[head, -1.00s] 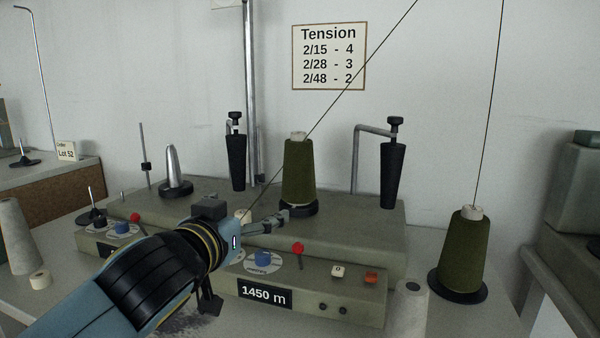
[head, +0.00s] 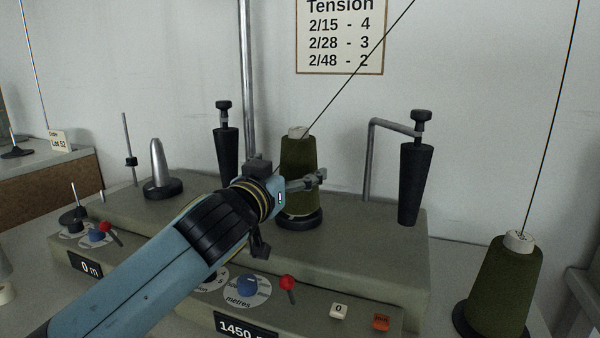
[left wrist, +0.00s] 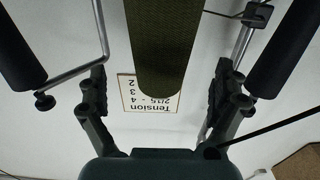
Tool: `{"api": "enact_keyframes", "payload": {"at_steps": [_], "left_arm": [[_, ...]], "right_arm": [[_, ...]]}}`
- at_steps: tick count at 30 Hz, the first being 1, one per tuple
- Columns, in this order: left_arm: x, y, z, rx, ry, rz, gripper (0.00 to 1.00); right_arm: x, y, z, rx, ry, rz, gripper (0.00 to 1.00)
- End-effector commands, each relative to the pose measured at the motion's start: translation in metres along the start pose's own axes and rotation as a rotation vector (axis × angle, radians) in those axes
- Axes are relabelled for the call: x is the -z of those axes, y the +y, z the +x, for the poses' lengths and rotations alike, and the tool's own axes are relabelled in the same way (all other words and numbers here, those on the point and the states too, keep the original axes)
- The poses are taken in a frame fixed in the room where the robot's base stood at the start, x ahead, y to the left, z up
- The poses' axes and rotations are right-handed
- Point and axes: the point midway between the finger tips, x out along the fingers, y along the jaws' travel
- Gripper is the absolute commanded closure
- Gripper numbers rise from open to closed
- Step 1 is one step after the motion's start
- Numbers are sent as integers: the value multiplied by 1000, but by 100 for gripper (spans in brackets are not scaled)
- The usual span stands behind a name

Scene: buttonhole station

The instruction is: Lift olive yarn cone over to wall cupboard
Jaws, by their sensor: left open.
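An olive yarn cone (head: 298,170) with a pale top stands upright on a black round base on the grey-green winding machine (head: 350,235). A second olive cone (head: 505,285) stands on a black base at the lower right. My left gripper (head: 292,212) is open at the middle cone, one finger reaching past its front right in the head view. In the left wrist view the cone (left wrist: 160,45) appears between the two spread fingers, with gaps on both sides. The wall cupboard is not identifiable in these views. My right gripper is not in view.
Black tapered cones (head: 416,185) hang on rods on both sides of the olive cone. A bare metal spindle (head: 158,170) stands left. A dark thread rises rightward from the cone's top. Red knobs (head: 287,283) and blue dials line the machine's front. A Tension sign (head: 340,45) hangs behind.

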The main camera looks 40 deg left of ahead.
Motion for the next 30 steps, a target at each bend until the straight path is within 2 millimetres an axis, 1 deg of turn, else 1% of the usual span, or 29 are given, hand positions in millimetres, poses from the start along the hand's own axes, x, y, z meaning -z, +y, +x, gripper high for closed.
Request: {"api": "enact_keyframes", "payload": {"at_steps": [2, 4, 10, 13, 16, 21, 22, 23, 30], "left_arm": [[1, 0, 6, 0, 1, 1, 2], [0, 0, 12, 0, 1, 1, 2], [0, -1, 43, 1, 2, 1, 2], [-1, -1, 55, 1, 0, 1, 2], [-1, -1, 60, 1, 0, 1, 2], [-2, -1, 60, 0, -1, 1, 2], [-2, -1, 60, 0, -1, 1, 3], [-2, -1, 60, 0, -1, 1, 7], [-2, -1, 59, 0, -1, 1, 39]], "right_arm": [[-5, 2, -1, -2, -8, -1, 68], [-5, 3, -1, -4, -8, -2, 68], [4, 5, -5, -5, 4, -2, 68], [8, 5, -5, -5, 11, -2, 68], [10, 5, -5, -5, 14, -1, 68], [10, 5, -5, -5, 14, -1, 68], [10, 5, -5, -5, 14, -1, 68], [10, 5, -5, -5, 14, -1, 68], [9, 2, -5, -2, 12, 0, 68]]}}
